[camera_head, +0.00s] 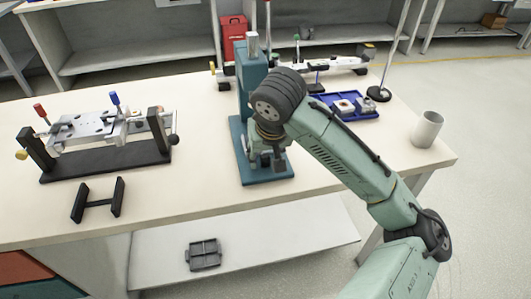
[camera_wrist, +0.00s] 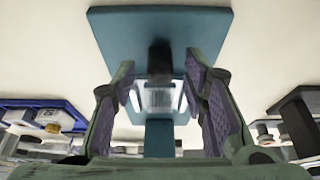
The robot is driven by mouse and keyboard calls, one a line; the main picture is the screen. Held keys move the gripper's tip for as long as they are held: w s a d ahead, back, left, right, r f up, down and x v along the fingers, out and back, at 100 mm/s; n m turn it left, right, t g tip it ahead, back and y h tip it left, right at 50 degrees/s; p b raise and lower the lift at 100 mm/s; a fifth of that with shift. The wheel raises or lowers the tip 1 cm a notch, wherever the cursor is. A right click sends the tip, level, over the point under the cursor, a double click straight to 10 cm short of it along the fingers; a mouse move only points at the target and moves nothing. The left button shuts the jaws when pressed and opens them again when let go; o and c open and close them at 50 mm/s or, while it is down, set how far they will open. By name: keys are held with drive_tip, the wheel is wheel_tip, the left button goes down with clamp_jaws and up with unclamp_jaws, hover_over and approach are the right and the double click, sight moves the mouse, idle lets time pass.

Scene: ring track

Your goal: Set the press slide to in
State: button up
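The teal press (camera_head: 243,75) stands on the table with its base plate (camera_head: 265,178) toward the front. In the head view my wrist hides much of its working area. In the wrist view the teal plate of the press (camera_wrist: 110,25) fills the upper middle. A pale metallic block (camera_wrist: 158,97) with a black part (camera_wrist: 160,56) above it lies between my fingers; it may be the press slide, but I cannot tell its position. My gripper (camera_wrist: 160,80) is open, with a finger on either side of the block. I see no clear contact. It is low over the press base in the head view (camera_head: 267,158).
A fixture with red and blue handles (camera_head: 100,130) and a black stand (camera_head: 97,200) are on the left. A blue tray (camera_head: 360,115), a rail assembly (camera_head: 335,65) and a cup (camera_head: 427,129) are right of the press. The table front between is clear.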

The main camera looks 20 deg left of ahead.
drive_tip(key=shift+c, duration=0.4)
clamp_jaws()
idle(0.4)
